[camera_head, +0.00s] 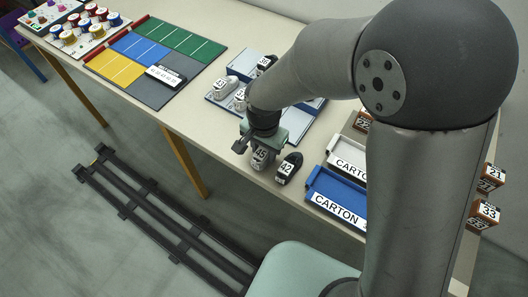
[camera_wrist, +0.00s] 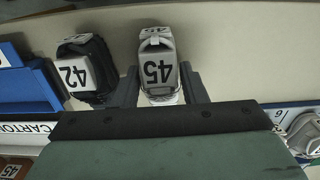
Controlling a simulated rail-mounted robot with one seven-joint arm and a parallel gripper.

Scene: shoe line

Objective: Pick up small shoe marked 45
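The small grey shoe marked 45 (camera_head: 261,157) stands on the table near its front edge, under my gripper in the head view. In the wrist view the shoe marked 45 (camera_wrist: 158,66) is pale grey with its label facing the camera. My gripper (camera_wrist: 160,82) has one finger on each side of this shoe, with only narrow gaps visible. My gripper also shows in the head view (camera_head: 262,145), where its fingers partly cover the shoe. Contact between fingers and shoe is not clear.
A dark shoe marked 42 (camera_head: 288,168) stands close on the right. Blue (camera_head: 335,200) and white (camera_head: 347,158) carton trays lie further right. Several other shoes, including one marked 43 (camera_head: 222,87), stand behind on a blue-grey board. Table space left of the gripper is clear.

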